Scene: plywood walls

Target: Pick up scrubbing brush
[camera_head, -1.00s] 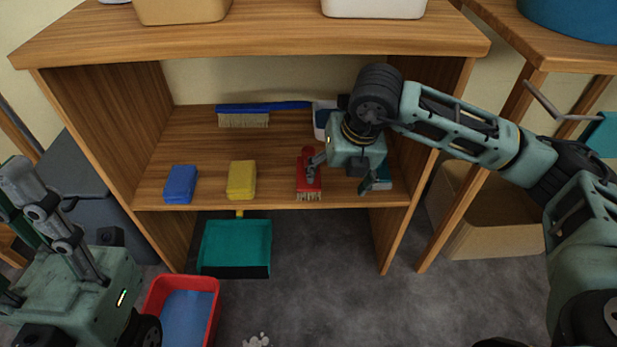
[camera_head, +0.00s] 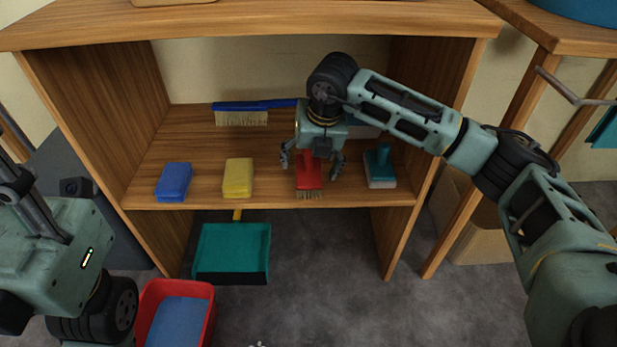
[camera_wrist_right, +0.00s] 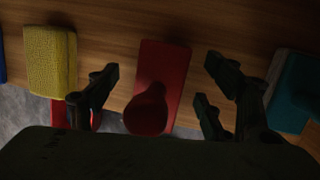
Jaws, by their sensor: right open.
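The red scrubbing brush (camera_head: 309,180) stands near the front edge of the shelf, bristles toward the front in the head view. My right gripper (camera_head: 311,162) is open above it, with one finger on each side. In the right wrist view the red brush (camera_wrist_right: 163,75) and its rounded knob handle lie between the two spread fingers (camera_wrist_right: 165,88). The fingers look apart from it, with a gap on both sides.
The wooden shelf (camera_head: 205,150) also holds a blue sponge (camera_head: 173,182), a yellow sponge (camera_head: 238,178), a long blue brush (camera_head: 241,114) at the back and a teal-handled tool (camera_head: 381,167) just right of the gripper. The tabletop (camera_head: 250,27) hangs above. A teal dustpan (camera_head: 232,250) and red bin (camera_head: 207,325) are below.

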